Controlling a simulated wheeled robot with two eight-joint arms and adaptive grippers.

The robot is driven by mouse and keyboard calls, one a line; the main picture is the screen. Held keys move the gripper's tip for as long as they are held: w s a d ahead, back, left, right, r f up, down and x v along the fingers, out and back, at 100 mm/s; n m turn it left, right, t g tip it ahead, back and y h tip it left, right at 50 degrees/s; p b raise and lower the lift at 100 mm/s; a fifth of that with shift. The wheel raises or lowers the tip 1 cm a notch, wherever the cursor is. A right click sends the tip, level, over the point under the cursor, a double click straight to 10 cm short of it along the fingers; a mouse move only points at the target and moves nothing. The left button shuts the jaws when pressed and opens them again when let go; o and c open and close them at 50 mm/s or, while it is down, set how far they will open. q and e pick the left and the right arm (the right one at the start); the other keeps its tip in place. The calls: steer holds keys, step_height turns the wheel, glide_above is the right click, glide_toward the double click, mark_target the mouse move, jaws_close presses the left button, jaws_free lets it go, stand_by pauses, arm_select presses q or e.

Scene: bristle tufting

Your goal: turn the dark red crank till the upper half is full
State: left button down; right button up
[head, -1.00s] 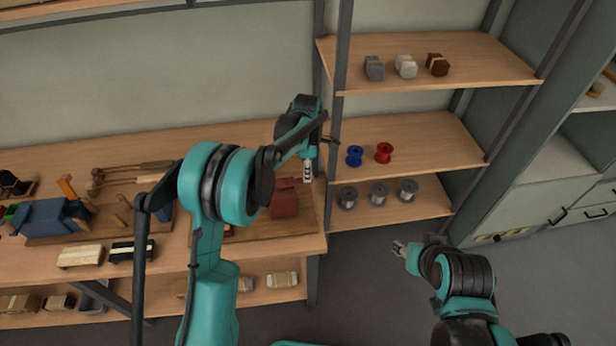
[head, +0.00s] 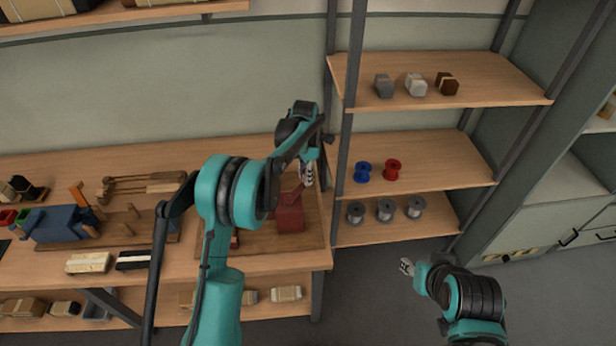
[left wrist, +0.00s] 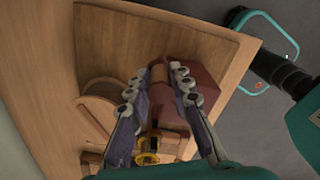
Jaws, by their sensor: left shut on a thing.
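The dark red crank body (head: 290,217) sits on a wooden board at the right end of the workbench; it shows in the left wrist view (left wrist: 202,78) too. A dark red arm rises from it toward my left gripper (head: 308,178). The fingers hide part of the crank. My right gripper (head: 406,267) hangs empty over the floor, right of the bench; its jaws are too small to judge. I cannot make out the upper half.
A blue vise-like block (head: 62,224) and wooden tools lie left on the bench. A shelf post (head: 345,140) stands close to my left gripper. Shelves at right hold a blue spool (head: 363,172), a red spool (head: 393,170) and grey spools (head: 386,210). A wooden disc (left wrist: 100,118) lies beside the crank.

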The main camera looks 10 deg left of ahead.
arm_select(q)
steer(key=shift+w+a, duration=0.1)
steer(key=shift+a, duration=0.15)
steer(key=c, duration=1.4)
jaws_free()
steer(key=shift+o, duration=0.2)
step_height(320, 180, up, 12)
